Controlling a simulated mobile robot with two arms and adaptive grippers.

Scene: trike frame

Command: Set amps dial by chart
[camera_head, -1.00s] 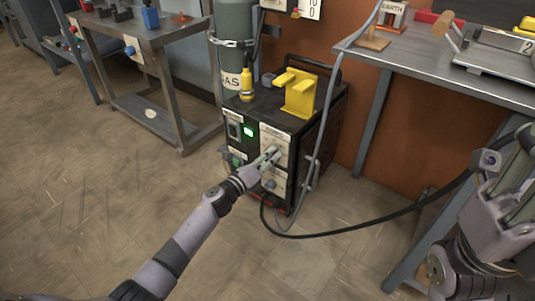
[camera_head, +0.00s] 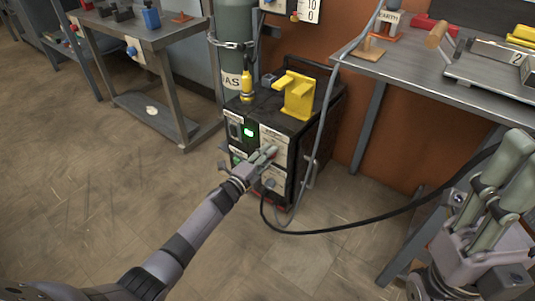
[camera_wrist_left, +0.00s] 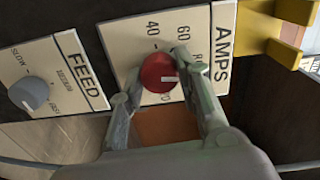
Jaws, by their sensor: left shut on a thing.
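The amps dial (camera_wrist_left: 157,73) is a red knob with a white mark, on a cream plate lettered AMPS (camera_wrist_left: 225,40). In the wrist view its mark points right; 40 and 60 are readable, and other numbers are partly hidden by my fingers. My left gripper (camera_wrist_left: 160,88) is shut on the dial, one finger on each side. In the head view my left gripper (camera_head: 270,154) reaches the front of the black welder (camera_head: 310,140) and hides the dial. My right gripper (camera_head: 519,157) is at the right edge, empty, its fingers apart. No chart is readable.
A grey FEED knob (camera_wrist_left: 30,93) sits beside the amps plate. A yellow holder (camera_head: 298,95) and small yellow bottle (camera_head: 246,87) stand on the welder. A black cable (camera_head: 370,222) loops to the right. A metal workbench (camera_head: 420,65) stands at right; the floor in front is clear.

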